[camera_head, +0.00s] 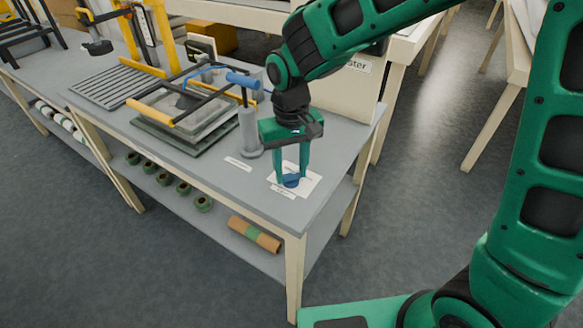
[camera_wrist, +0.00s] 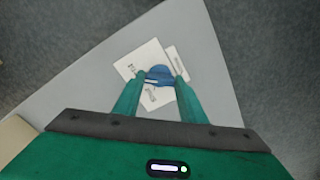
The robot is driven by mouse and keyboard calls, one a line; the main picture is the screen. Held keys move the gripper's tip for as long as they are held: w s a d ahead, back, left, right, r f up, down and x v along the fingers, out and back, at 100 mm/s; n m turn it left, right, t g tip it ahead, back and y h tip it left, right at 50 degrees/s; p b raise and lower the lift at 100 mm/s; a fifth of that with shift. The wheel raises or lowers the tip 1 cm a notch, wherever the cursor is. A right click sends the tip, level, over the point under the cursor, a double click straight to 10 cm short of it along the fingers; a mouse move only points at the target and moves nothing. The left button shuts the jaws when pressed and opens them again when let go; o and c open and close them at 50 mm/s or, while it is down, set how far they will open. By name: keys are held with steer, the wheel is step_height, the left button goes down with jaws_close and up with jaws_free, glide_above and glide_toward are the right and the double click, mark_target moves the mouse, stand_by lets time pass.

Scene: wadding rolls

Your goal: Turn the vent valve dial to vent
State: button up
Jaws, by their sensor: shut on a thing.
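The vent valve dial (camera_head: 290,181) is a small blue knob on a white printed card (camera_head: 309,183) near the right end of the grey table. In the wrist view the dial (camera_wrist: 159,72) shows a pale line across its face, and the card (camera_wrist: 141,60) carries lettering too small to read. My gripper (camera_head: 291,180) points down over the dial, its green fingers on either side of it. In the wrist view my gripper (camera_wrist: 158,82) is closed on the dial. The fingers hide part of the dial's sides.
A grey cylinder with a blue-handled lever (camera_head: 249,130) stands left of my gripper. Beyond it is a framed press with yellow bars (camera_head: 170,115). A small white label (camera_head: 238,163) lies on the table (camera_head: 225,185). Green rolls (camera_head: 165,178) and a brown roll (camera_head: 254,234) lie on the shelf below.

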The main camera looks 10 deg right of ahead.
mark_target(292, 173)
steer(key=shift+w+m, duration=0.1)
steer(key=shift+m, duration=0.2)
steer(key=o, duration=1.1)
steer(key=shift+c, duration=0.2)
steer(key=shift+r, duration=0.15)
step_height(292, 173, up, 10)
steer(key=shift+r, duration=0.25)
steer(key=shift+d, duration=0.1)
